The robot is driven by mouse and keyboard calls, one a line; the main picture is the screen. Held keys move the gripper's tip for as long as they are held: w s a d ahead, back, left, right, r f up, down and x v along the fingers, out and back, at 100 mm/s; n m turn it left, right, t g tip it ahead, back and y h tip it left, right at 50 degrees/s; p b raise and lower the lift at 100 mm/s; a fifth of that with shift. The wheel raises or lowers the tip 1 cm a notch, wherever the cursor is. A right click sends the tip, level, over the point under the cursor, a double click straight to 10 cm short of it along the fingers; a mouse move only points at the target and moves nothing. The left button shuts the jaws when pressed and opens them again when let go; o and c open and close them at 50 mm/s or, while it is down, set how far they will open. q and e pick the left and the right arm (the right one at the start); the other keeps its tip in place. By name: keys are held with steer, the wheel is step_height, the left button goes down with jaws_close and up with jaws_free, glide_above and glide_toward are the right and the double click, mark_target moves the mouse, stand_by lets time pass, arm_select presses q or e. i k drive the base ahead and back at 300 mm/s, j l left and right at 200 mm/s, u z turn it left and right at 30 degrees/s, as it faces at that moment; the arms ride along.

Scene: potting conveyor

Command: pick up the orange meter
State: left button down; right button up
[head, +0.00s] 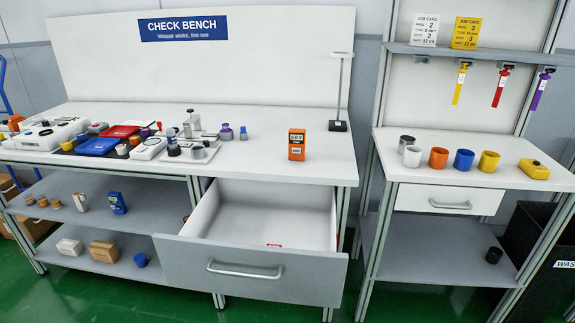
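The orange meter (297,145) stands upright on the white top of the check bench (325,170), near its right front edge. It has a small light display near its top and dark marks below. Nothing touches it. Neither of my grippers shows in the head view.
Below the meter an open drawer (235,270) juts out from the bench; a small red item (273,246) lies inside. A lamp stand (338,125) is behind the meter. Several instruments crowd the bench's left half.

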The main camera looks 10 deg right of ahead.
mark_target(296, 137)
steer(key=l+u, duration=0.15)
steer(key=u, duration=0.35)
steer(key=l+u, duration=0.2)
steer(key=u, duration=0.3)
steer(key=l+u, duration=0.15)
steer(key=u, duration=0.3)
steer(key=k+l+u, duration=0.2)
steer(key=l+u, duration=0.2)
steer(key=l, duration=0.2)
steer(key=k+l+u, duration=0.3)
steer(key=k+l, duration=0.15)
steer(key=l, duration=0.2)
steer(key=k+l+u, duration=0.1)
steer(key=k+l, duration=0.15)
steer(key=l, duration=0.15)
